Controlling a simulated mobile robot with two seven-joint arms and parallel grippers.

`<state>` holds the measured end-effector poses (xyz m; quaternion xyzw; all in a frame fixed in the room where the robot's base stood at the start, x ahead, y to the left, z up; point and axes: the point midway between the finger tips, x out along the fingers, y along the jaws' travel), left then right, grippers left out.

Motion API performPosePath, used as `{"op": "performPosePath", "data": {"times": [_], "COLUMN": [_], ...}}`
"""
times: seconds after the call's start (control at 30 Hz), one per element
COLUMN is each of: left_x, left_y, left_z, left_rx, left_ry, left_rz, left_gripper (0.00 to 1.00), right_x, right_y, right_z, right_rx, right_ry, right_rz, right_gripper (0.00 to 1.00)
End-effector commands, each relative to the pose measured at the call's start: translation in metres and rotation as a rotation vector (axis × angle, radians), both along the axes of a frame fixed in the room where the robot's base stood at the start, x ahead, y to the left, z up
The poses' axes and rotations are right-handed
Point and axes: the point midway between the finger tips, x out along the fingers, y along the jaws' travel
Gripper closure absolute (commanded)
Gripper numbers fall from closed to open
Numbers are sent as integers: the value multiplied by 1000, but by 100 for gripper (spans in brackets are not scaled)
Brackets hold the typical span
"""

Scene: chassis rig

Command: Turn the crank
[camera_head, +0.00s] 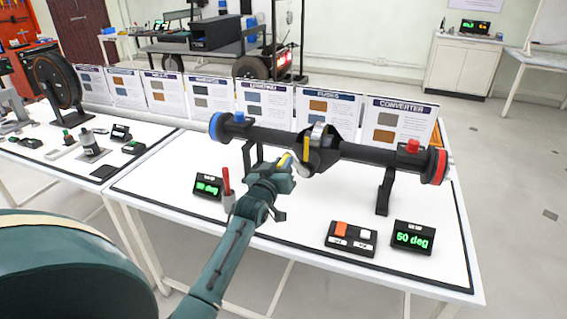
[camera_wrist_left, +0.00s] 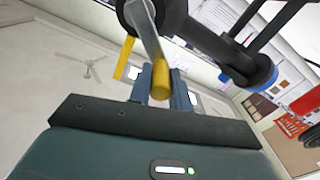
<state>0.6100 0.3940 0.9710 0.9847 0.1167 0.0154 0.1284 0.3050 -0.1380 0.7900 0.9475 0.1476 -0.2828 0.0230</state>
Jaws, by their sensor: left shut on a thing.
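The crank is a silver arm (camera_wrist_left: 146,30) with a yellow handle (camera_wrist_left: 160,78), mounted at the middle of a dark axle assembly (camera_head: 375,153). The handle also shows in the head view (camera_head: 283,160), near the axle's central housing. My left gripper (camera_head: 282,170) reaches up to it from the front of the table. In the left wrist view its two fingers (camera_wrist_left: 161,88) stand on either side of the yellow handle, shut on it. A display (camera_head: 411,238) at the front right reads about 60 deg in green. My right gripper is in neither view.
The axle has a blue end (camera_head: 214,126) and a red end (camera_head: 440,167) and rests on black stands. A button box (camera_head: 351,238), a second green display (camera_head: 207,186) and a cup with a red-handled tool (camera_head: 228,197) stand near my left arm. Information cards line the back.

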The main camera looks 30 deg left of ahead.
Motion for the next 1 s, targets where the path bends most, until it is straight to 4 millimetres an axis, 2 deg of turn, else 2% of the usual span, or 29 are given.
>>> {"op": "performPosePath", "data": {"times": [0.4,0.43,0.67,1.0], "left_x": [0,0,0,-5], "left_y": [1,1,1,-1], "left_z": [-1,-1,-1,-2], "left_rx": [-5,-5,-5,-5], "left_ry": [0,0,0,1], "left_rz": [1,1,1,-1], "left_gripper": [100,78,59,59], "right_x": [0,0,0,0], "right_y": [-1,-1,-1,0], "right_z": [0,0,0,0], "right_rx": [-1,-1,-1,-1], "right_ry": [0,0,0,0], "right_rz": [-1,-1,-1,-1], "right_gripper": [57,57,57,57]}}
